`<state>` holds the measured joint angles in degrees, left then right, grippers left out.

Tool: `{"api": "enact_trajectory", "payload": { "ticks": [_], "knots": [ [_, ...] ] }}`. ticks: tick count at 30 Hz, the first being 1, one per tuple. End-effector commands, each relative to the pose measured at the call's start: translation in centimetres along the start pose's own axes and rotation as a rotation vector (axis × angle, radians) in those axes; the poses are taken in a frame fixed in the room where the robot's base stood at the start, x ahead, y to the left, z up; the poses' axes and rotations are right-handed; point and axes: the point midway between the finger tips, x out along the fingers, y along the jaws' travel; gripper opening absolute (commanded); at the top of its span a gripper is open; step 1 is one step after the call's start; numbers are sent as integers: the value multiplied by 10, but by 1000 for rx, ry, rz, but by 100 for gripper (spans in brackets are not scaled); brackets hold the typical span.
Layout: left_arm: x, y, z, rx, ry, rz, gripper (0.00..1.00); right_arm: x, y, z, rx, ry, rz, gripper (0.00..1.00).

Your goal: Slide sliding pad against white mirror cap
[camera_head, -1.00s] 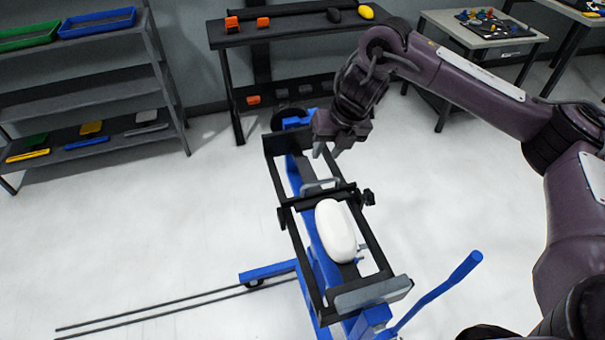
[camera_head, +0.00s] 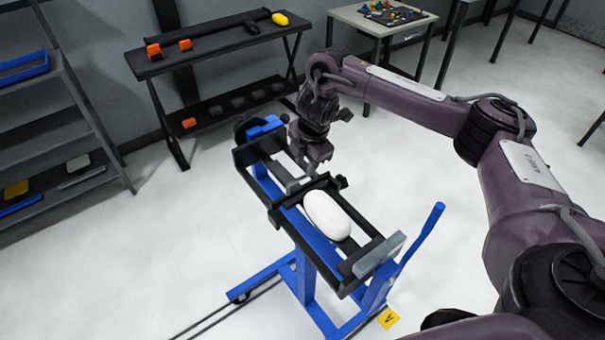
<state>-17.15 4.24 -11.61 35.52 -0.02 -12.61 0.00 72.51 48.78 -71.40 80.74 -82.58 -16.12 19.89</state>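The white mirror cap (camera_head: 328,215) lies on the black frame of a blue stand (camera_head: 306,275). A black crossbar (camera_head: 300,197) lies at its far end. A grey pad (camera_head: 299,184), which seems to be the sliding pad, is just beyond this bar, partly hidden. Another grey pad (camera_head: 380,254) is at the frame's near end, apart from the cap. My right gripper (camera_head: 315,166) points down above the far part of the frame, close to the far pad. Its fingers look apart and empty; contact with the pad cannot be told. My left gripper is out of view.
A dark bench (camera_head: 215,48) with orange tools and a yellow item stands behind. Grey shelves (camera_head: 60,135) are at left, a small table (camera_head: 385,25) at the back right. A blue handle (camera_head: 428,232) rises at the stand's near right. The floor left of the stand is mostly clear.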

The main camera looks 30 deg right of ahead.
Motion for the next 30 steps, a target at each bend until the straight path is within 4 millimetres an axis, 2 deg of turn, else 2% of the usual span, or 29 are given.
{"api": "enact_trajectory", "payload": {
  "ticks": [3,9,19,20,27,30],
  "knots": [
    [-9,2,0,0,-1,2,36,18,-1,0,-1,-1,-4,32],
    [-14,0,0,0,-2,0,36,42,0,0,-1,0,-1,32],
    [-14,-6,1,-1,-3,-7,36,48,0,0,-4,-1,1,32],
    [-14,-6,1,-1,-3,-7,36,48,0,0,-4,-1,1,31],
    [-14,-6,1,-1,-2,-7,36,48,0,0,-3,0,1,0],
    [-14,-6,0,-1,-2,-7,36,48,0,0,-3,0,1,0]
  ]
}}
